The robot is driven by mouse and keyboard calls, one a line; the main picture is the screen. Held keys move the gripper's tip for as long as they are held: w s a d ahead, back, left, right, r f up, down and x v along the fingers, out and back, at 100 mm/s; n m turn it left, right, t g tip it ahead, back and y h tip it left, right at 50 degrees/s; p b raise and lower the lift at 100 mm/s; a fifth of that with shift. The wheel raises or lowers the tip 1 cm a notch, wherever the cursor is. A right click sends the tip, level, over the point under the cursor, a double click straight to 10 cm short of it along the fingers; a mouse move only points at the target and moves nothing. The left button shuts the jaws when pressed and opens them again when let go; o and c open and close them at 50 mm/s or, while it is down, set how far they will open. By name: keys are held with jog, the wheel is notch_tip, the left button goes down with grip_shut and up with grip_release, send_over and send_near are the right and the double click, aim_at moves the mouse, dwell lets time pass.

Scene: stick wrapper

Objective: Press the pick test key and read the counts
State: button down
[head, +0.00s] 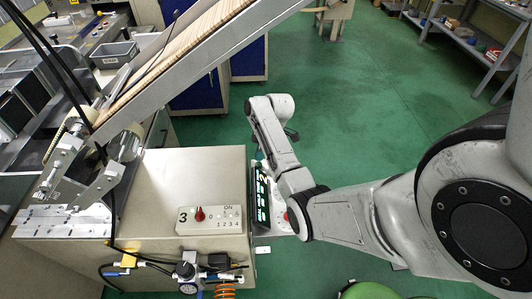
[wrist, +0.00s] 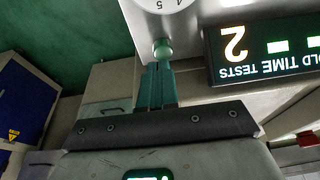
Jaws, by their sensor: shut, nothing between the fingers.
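In the wrist view my gripper (wrist: 160,62) has its teal fingers shut, with nothing between them. The tips are at a round green key (wrist: 162,47) on a pale panel; I cannot tell whether it is pressed in. Beside it a dark display (wrist: 268,50) appears upside down, with a bright 2, green bars and the partly cut words "OLD TIME TESTS". Part of a round dial (wrist: 165,4) marked 4 and 5 shows at the top edge. In the head view the lit display (head: 262,198) faces my arm; its text is too small to read, and my fingers are hidden.
A beige cabinet (head: 185,170) carries a switch box (head: 210,219) with a red knob and numbered switches. A sloping chute of sticks (head: 180,50) rises above it. A regulator (head: 187,272) and orange coiled hose sit at the front. Green floor (head: 350,100) lies open behind my arm.

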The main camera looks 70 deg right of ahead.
jog(key=v, duration=1.1)
jog(key=shift+w+r, duration=0.2)
jog(key=shift+w, duration=0.05)
jog(key=shift+d, duration=0.1)
